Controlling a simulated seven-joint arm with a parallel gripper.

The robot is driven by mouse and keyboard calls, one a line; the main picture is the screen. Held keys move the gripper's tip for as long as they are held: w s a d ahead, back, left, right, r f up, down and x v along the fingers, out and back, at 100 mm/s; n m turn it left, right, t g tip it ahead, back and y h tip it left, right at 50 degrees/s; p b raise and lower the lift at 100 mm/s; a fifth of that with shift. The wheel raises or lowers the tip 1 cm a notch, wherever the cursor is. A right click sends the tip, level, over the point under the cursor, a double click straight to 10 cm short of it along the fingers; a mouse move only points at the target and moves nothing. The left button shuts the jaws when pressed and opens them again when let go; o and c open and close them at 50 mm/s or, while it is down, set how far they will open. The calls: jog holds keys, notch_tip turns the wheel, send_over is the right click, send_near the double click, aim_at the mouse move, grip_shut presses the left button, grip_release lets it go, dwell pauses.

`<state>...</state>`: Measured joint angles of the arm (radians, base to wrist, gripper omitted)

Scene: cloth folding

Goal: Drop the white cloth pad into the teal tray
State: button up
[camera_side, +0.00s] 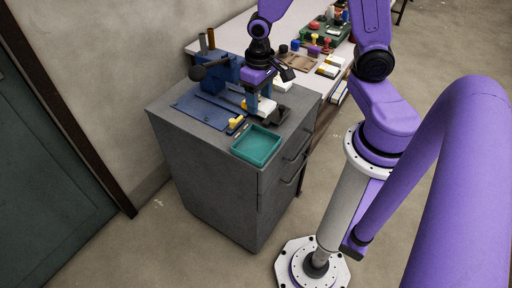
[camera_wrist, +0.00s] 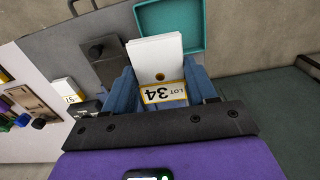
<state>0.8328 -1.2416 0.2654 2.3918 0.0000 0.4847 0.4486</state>
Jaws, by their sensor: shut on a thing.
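My gripper (camera_side: 259,98) is over the top of the grey cabinet, just behind the teal tray (camera_side: 256,147) in the side view. In the wrist view its two blue fingers (camera_wrist: 160,80) are shut on the white cloth pad (camera_wrist: 156,52). The pad sticks out past the fingertips, and a yellow-edged LOT 34 label (camera_wrist: 165,92) shows near its base. The pad shows small and pale between the fingers in the side view (camera_side: 266,106). The tray (camera_wrist: 193,18) lies beyond the pad in the wrist view, partly hidden by it. The visible tray floor is empty.
A blue board (camera_side: 205,110) and yellow-handled tools (camera_side: 236,122) lie left of the tray on the cabinet top (camera_side: 165,108). A dark block (camera_wrist: 106,60) stands near my fingers. A white table with stamps (camera_side: 316,48) and cards is behind.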

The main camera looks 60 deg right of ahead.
jog(key=shift+s+a+f, duration=0.1)
jog(key=shift+s+a, duration=0.3)
jog(key=shift+f, duration=2.9)
jog(key=o, duration=1.1)
notch_tip(320, 180, up, 18)
jog(key=shift+f, duration=0.25)
